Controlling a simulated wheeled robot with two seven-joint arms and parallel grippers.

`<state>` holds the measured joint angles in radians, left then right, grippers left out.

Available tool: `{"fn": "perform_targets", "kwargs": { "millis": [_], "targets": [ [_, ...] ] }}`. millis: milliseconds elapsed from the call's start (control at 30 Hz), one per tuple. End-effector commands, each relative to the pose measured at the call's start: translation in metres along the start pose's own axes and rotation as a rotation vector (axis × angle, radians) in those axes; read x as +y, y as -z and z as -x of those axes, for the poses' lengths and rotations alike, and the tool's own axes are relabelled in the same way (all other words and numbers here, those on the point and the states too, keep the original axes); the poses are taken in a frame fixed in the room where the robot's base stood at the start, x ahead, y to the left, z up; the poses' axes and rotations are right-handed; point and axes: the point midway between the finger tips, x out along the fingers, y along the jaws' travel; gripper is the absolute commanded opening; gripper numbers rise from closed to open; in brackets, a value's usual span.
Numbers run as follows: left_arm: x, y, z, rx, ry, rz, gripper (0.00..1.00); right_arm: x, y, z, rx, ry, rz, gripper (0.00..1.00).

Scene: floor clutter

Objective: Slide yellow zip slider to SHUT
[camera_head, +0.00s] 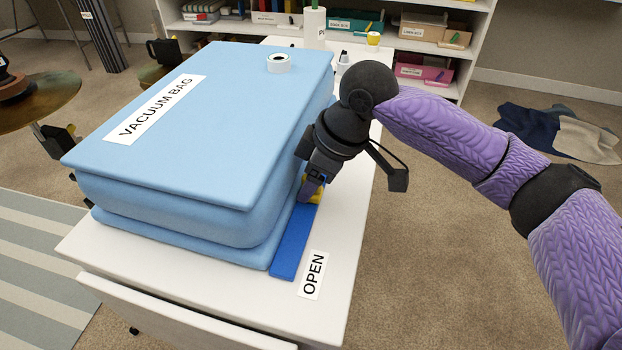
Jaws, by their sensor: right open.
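A light blue vacuum bag (225,115), thick and puffed up, lies on a white table (180,285). A darker blue zip strip (292,243) runs along its right edge, with an OPEN label (313,275) beside its near end. The yellow zip slider (315,197) is on this strip, partly hidden by my right gripper (311,188). The gripper is open and points down at the slider; I cannot tell whether its fingers touch it. No SHUT label is visible; the far part of the strip is hidden behind my right arm and the bag. My left gripper is not in view.
A white ring-shaped piece (279,63) sits on top of the bag. Small items, including a white roll (315,25), stand at the table's far end. Shelves with boxes (425,25) are behind. Crumpled cloth (560,132) lies on open carpet at right.

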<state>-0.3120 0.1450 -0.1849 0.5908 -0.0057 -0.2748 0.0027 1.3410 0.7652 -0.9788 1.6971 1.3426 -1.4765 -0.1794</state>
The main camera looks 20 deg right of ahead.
Motion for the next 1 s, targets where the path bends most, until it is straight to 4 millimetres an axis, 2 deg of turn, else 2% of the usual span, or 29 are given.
{"fn": "perform_targets", "kwargs": {
  "millis": [67, 333, 1000],
  "targets": [
    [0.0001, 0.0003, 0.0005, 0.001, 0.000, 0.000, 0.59, 0.0001, 0.0002, 0.0008, 0.000, -0.001, 0.000, 0.59],
    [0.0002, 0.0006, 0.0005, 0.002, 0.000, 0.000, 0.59, 0.0001, 0.0000, 0.0007, 0.000, -0.001, 0.000, 0.02],
    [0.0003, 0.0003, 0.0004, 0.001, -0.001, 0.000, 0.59, 0.0001, -0.0002, 0.0005, 0.000, 0.000, 0.000, 0.00]
  ]
}}
